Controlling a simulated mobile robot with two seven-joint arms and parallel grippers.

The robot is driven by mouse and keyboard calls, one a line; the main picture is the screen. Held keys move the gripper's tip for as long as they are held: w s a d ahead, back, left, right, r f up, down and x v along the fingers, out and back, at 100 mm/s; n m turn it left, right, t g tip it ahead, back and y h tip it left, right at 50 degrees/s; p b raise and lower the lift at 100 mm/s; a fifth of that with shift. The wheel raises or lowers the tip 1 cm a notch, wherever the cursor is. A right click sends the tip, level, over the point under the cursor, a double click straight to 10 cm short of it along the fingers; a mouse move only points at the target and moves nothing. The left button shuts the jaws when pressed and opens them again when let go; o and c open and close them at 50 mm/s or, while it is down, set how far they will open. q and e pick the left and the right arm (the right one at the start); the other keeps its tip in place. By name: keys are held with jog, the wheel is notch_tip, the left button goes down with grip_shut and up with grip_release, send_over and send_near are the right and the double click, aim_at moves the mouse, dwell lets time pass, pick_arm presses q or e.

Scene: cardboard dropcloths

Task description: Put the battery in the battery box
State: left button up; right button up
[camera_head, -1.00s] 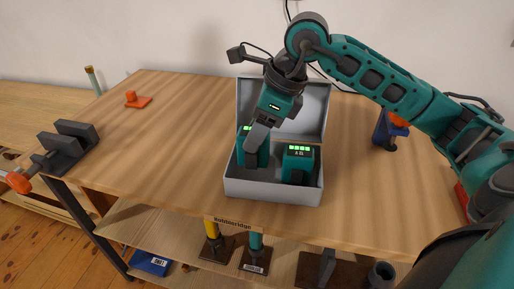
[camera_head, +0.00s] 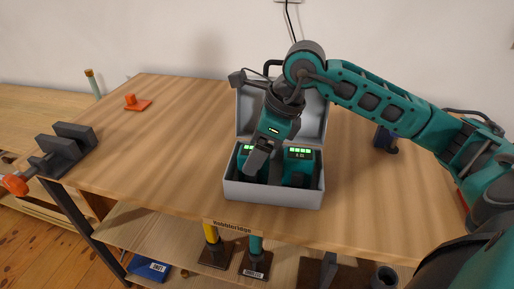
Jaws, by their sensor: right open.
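The battery box (camera_head: 272,192) is a grey open case on the workbench, its lid standing up at the back. Two teal and black batteries with lit green bars stand in it: the left battery (camera_head: 246,150) and the right battery (camera_head: 299,155). My right gripper (camera_head: 258,160) reaches down over the left battery and hides much of it. The gripper is open; whether its fingers touch the battery cannot be seen. My left gripper is not in view.
A dark vise (camera_head: 68,148) with an orange handle end sits at the bench's left edge. An orange part (camera_head: 136,103) lies at the back left. The bench left of the box is clear.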

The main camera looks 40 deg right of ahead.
jog(key=shift+r, duration=0.2)
jog(key=shift+d+r, duration=0.1)
jog(key=shift+r, duration=0.25)
jog(key=p+v, duration=0.2)
jog(key=v, duration=0.9)
jog(key=shift+r, duration=0.15)
jog(key=shift+s, duration=0.1)
